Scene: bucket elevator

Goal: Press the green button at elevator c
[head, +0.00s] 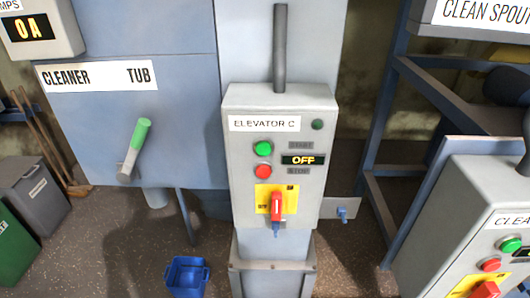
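The green button (263,148) is a round button on the upper left of the grey control box labelled ELEVATOR C (240,185), in the middle of the head view. It sits beside a START label. A red button (263,171) is just below it, beside a STOP label. A display (303,160) between the two labels reads OFF. Nothing covers the green button. Neither of my grippers shows in the head view.
A similar box (440,235) with its own green button (510,245) stands at the lower right. A green-handled lever (135,147) sticks out at the left under the CLEANER TUB sign. A red switch (277,206) projects below the buttons. A blue bucket (187,276) stands on the floor.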

